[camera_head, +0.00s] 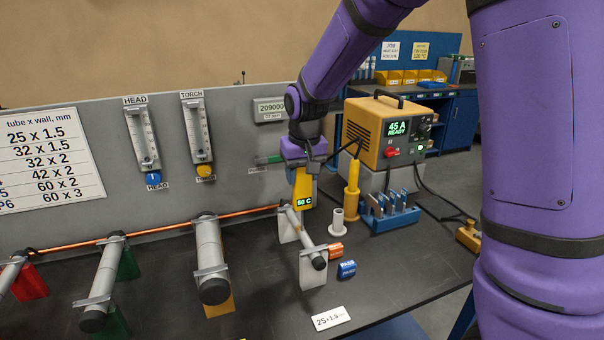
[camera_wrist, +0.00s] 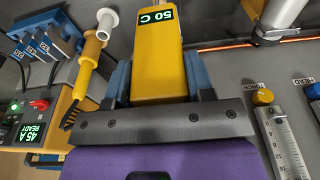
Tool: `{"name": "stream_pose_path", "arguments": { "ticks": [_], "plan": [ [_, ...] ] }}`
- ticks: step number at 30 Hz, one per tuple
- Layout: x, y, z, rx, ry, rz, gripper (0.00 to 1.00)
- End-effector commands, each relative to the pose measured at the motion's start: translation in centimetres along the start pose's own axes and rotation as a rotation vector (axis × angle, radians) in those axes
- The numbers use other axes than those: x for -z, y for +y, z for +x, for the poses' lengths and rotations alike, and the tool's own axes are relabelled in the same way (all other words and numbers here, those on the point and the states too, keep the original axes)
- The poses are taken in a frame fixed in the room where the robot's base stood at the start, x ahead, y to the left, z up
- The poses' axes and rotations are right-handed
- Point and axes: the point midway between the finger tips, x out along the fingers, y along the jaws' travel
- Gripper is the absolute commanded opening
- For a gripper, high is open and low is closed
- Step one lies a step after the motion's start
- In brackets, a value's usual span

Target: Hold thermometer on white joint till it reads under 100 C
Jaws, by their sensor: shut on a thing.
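The yellow thermometer (camera_head: 303,187) is upright in my gripper (camera_head: 306,170), and its green display reads 50 C. It also shows in the wrist view (camera_wrist: 157,75), between the blue fingers of my gripper (camera_wrist: 160,78), which are closed on its sides. The white joint, a grey tube on white supports (camera_head: 313,270), stands at the right end of the row. The thermometer's lower end is right by the far end of this tube. I cannot tell whether its tip touches the metal.
Other tubes on yellow (camera_head: 220,308), green and red supports stand to the left along a copper line. A yellow torch (camera_head: 352,190), white cup (camera_head: 337,222), blue rack (camera_head: 390,216) and welder (camera_head: 385,133) are to the right. Orange (camera_head: 335,251) and blue (camera_head: 347,269) tags lie in front.

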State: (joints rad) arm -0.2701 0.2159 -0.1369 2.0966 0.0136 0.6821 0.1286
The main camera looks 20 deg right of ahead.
Motion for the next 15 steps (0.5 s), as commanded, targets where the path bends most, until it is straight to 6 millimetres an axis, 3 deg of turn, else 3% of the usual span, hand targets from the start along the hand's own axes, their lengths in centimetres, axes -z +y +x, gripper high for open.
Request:
{"name": "stream_pose_path", "arguments": {
  "ticks": [15],
  "plan": [
    [0.4,0.0,-2.4,0.0,0.001,-0.001,0.22]
  ]
}}
